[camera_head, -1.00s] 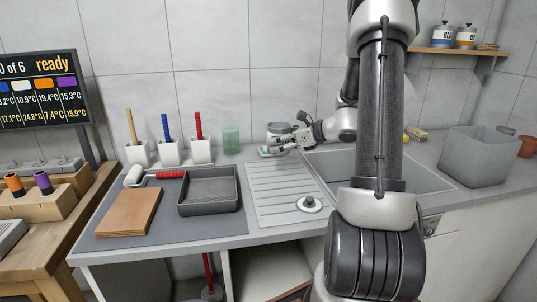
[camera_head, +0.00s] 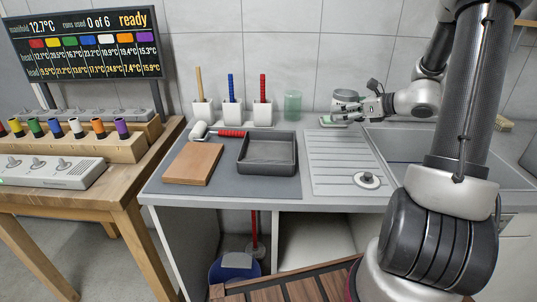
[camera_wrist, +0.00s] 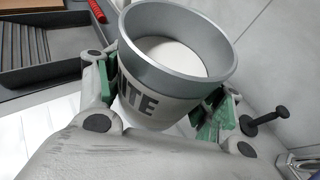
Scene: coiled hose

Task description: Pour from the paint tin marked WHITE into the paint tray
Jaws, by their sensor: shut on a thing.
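The paint tin marked WHITE (camera_wrist: 150,105) fills the middle of the wrist view, with the letters "ITE" showing and white paint (camera_wrist: 172,55) inside. My gripper (camera_wrist: 158,98) is shut on the tin, its green-padded fingers on either side. In the head view the tin (camera_head: 345,98) and my gripper (camera_head: 345,112) are small, at the back of the counter by the wall; the tin looks upright. The paint tray (camera_head: 267,168), dark grey and empty, lies on the grey mat to the left of the tin. Its ribbed end also shows in the wrist view (camera_wrist: 40,75).
A roller with a red handle (camera_head: 229,133) lies behind the tray. A wooden board (camera_head: 193,164) is left of it. White holders with brushes (camera_head: 232,112) and a green glass (camera_head: 293,106) stand at the back. The ribbed drainboard (camera_head: 345,160) is clear except for a plug (camera_head: 366,180).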

